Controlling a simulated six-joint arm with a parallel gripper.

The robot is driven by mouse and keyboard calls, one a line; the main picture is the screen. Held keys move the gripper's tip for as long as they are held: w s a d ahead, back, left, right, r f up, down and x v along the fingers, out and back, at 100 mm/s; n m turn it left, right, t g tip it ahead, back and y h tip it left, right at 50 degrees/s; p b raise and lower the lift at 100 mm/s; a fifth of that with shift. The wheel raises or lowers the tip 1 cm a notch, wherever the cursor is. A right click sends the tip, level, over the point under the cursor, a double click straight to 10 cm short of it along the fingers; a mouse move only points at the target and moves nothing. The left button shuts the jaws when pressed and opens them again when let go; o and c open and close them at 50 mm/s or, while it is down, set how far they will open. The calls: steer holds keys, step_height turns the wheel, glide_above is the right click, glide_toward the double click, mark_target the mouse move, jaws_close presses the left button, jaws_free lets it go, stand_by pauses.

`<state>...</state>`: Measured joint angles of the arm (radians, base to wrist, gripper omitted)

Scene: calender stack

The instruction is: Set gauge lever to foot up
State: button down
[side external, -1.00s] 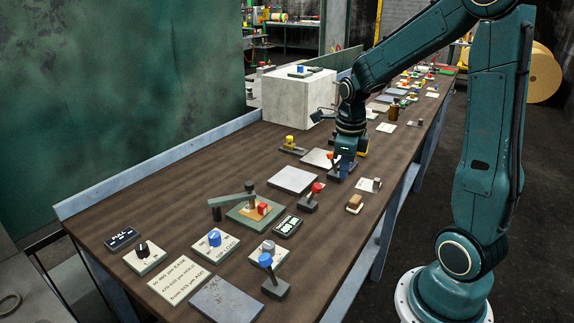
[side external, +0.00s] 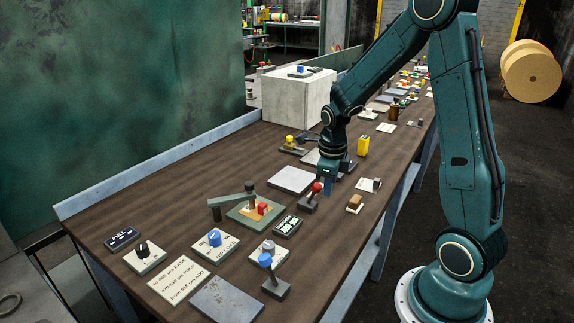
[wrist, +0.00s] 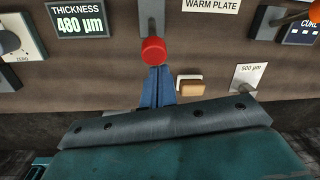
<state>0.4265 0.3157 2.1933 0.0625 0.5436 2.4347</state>
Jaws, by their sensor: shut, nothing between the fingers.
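A lever with a red knob (side external: 317,187) stands on a small dark base on the bench, near the thickness display (side external: 287,226). I take it for the gauge lever, but no label on it is readable. The thickness display (wrist: 79,19) reads 480 µm. The gauge (side external: 250,211) with a green arm stands left of the lever.
A blue-knobbed lever (side external: 267,262) stands near the front. A brown-topped block (side external: 355,202) and a 500 µm piece (wrist: 236,78) lie right of the lever. A grey plate (side external: 292,179) lies to its left. An orange knob (wrist: 300,17) shows in the wrist view.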

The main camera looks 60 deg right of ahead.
mark_target(318, 184)
steer(key=shift+w+r+g, duration=0.3)
steer(key=shift+w+g, duration=0.2)
steer(key=shift+w, duration=0.05)
stand_by(0.8)
steer(key=shift+w+r+g, duration=0.2)
steer(key=shift+w+g, duration=0.25)
steer(key=shift+g, duration=0.05)
steer(key=shift+w+r+g, duration=0.25)
steer(key=shift+w+g, duration=0.7)
steer(key=shift+g, duration=0.25)
steer(key=shift+w+r, duration=0.15)
steer(key=shift+w, duration=1.75)
steer(key=shift+w+a, duration=0.1)
steer(key=shift+w, duration=0.05)
steer(key=v, duration=0.7)
steer(key=shift+s, duration=0.3)
